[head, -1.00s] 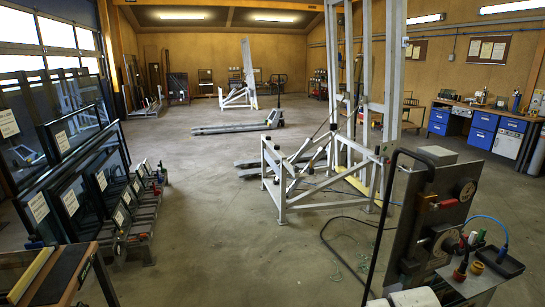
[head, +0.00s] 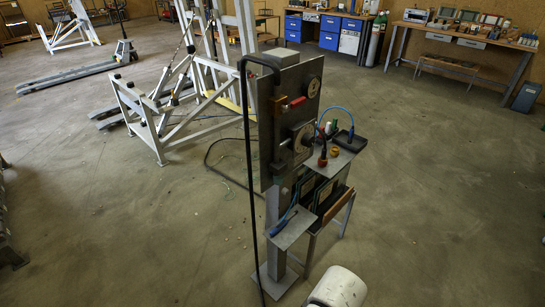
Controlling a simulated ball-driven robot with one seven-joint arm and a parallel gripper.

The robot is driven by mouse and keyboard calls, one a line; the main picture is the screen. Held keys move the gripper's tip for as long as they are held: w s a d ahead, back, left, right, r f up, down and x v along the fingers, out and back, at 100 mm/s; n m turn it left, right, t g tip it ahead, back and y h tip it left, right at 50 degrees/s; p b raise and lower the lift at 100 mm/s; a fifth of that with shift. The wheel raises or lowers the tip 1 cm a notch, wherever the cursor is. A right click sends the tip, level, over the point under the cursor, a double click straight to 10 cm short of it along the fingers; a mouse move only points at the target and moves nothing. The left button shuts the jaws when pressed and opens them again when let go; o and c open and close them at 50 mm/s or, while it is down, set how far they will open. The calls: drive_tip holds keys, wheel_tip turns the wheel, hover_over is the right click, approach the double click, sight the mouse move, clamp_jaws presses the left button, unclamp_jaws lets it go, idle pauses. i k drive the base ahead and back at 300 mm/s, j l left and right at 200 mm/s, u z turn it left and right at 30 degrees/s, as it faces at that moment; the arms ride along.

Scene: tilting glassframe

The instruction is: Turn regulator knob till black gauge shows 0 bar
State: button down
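A grey upright control panel (head: 275,130) stands on a post right of the picture's middle, seen at a slant. A dark round fitting (head: 314,87) sits high on its face and a larger round fitting (head: 303,137) lower down. I cannot tell which is the black gauge or the regulator knob, and no reading is legible. A red-handled lever (head: 297,101) is between them. My gripper is not in view; a white rounded part of my own body shows at the bottom edge, below the panel.
A small side shelf (head: 342,158) with bottles, a black tray and a blue hose adjoins the panel. A lower shelf (head: 290,232) sticks out in front. A white tilting frame (head: 160,120) stands behind left. Floor at right is clear.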

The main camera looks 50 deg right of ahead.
sight(308, 140)
drive_tip(key=z, duration=1.1)
